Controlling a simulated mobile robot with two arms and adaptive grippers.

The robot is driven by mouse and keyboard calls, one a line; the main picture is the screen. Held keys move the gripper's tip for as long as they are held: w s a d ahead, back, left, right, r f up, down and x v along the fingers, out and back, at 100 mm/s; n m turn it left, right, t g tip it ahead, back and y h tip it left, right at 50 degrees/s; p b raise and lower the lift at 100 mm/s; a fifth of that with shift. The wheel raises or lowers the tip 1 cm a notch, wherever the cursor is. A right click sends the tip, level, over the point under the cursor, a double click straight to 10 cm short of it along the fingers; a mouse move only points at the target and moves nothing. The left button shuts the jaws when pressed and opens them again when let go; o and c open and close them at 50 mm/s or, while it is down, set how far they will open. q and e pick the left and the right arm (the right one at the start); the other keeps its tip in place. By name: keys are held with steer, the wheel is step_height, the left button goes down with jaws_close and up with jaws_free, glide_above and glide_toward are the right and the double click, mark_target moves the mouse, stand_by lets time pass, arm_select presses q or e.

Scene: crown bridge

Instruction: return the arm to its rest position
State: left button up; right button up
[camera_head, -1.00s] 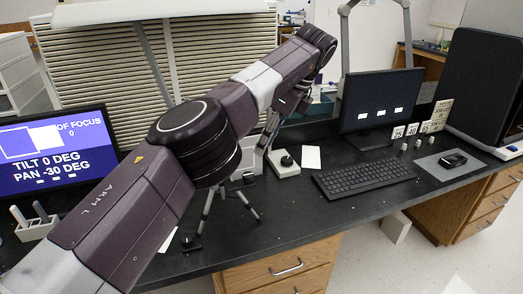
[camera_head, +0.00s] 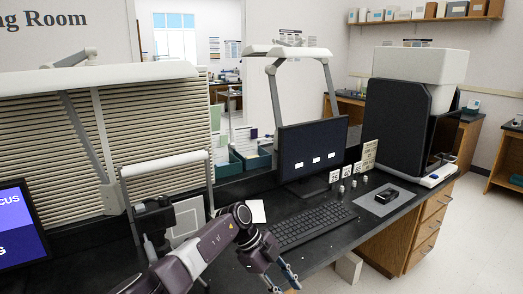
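My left arm (camera_head: 205,245) comes in from the bottom edge, dark purple, bent at a round joint. It reaches over the front of the black bench. My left gripper (camera_head: 282,281) hangs at the bottom, near the bench's front edge and in front of the keyboard. Its two thin fingers stand apart with nothing seen between them. The fingertips are close to the picture's bottom edge. My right arm and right gripper are not in view.
A keyboard (camera_head: 312,226), monitor (camera_head: 312,152) and small number cards (camera_head: 334,176) are right of the arm. A dark mouse (camera_head: 387,195) lies on a grey pad. A tripod-mounted device (camera_head: 155,215) stands close to the arm's left. Floor is open at right.

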arm_select(q)
steer(key=s+d+f+n+t+h, duration=0.2)
steer(key=d+f+n+t+h, duration=0.4)
steer(key=f, duration=0.5)
steer(key=s+a+f+n+t+y, duration=0.3)
steer(key=s+a+f+n, duration=0.15)
steer(key=a+f, duration=0.5)
steer(key=s+a+f+n+t+y, duration=0.3)
steer(key=a+f+n, duration=0.35)
steer(key=f, duration=0.65)
steer(key=s+a+f+n+g+y, duration=0.2)
steer(key=s+a+f, duration=0.45)
steer(key=s, duration=0.35)
steer(key=s+a+f+n+g+y, duration=0.1)
steer(key=s+a+f+g+y, duration=0.1)
steer(key=s+a+f, duration=0.6)
steer(key=s+a+f+g+y, duration=0.1)
steer(key=s+a, duration=0.1)
steer(key=s, duration=0.7)
steer(key=s+a+f+n+g, duration=0.1)
steer(key=s+f+g, duration=0.1)
steer(key=s, duration=0.7)
steer(key=s+a+f+n+g+y, duration=0.1)
steer(key=s+a+f+g, duration=0.1)
steer(key=s, duration=0.7)
steer(key=shift+s+a+y, duration=0.3)
steer(key=shift+a, duration=0.05)
